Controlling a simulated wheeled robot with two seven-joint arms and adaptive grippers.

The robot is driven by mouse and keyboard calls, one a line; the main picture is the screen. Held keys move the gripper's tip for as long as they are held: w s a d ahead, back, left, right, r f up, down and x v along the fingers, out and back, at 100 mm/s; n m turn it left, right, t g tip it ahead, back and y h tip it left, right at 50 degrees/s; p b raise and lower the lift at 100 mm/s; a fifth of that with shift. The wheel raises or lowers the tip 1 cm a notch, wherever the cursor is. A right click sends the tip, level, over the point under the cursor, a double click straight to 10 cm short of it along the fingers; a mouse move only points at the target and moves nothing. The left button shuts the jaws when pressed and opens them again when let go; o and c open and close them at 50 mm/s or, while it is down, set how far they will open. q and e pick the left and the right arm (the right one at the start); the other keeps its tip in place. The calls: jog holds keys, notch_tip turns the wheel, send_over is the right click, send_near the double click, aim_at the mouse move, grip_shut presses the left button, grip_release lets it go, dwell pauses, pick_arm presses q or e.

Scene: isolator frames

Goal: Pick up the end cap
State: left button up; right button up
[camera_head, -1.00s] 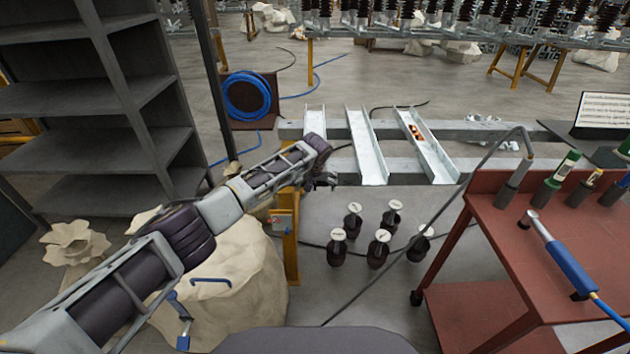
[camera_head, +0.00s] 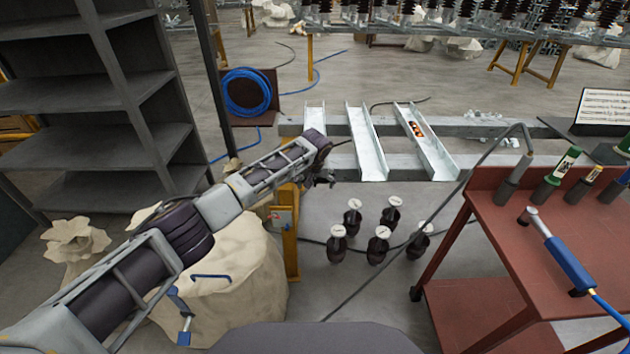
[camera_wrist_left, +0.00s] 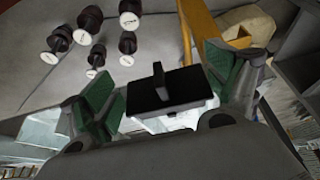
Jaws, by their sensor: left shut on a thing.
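The end cap appears to be the black block with a raised fin (camera_wrist_left: 170,88) in the left wrist view. It sits between the green-padded fingers of my left gripper (camera_wrist_left: 168,76), which is shut on it. In the head view my left gripper (camera_head: 321,178) is at the left end of the grey rail frame, by the leftmost white channel. It is small and dark there, and I cannot make out the end cap in it. My right gripper is not in view.
White channels (camera_head: 366,145) lie across the grey rails; one holds a small orange-and-black part (camera_head: 416,129). Several dark insulators with white tops (camera_head: 378,246) stand on the floor below. A red tool cart (camera_head: 540,240) is at right, grey shelves (camera_head: 95,100) at left.

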pick_arm(q)
jog(key=shift+s+r+p, duration=0.3)
jog(key=shift+s+r, duration=0.25)
jog(key=shift+r, duration=0.1)
jog(key=shift+s+r, duration=0.1)
jog(key=shift+s, duration=0.2)
jog(key=s+r+p, duration=0.2)
jog(key=s+r, duration=0.4)
jog(key=s, duration=0.5)
jog(key=shift+s, duration=0.4)
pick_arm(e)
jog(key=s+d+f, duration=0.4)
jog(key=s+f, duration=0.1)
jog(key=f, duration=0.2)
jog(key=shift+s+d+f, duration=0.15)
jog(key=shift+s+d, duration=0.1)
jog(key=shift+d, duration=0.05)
pick_arm(q)
jog(key=shift+r, duration=0.1)
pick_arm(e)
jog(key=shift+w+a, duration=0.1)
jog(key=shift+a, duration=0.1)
pick_arm(q)
jog(key=shift+s+p, duration=0.1)
jog(key=shift+p, duration=0.3)
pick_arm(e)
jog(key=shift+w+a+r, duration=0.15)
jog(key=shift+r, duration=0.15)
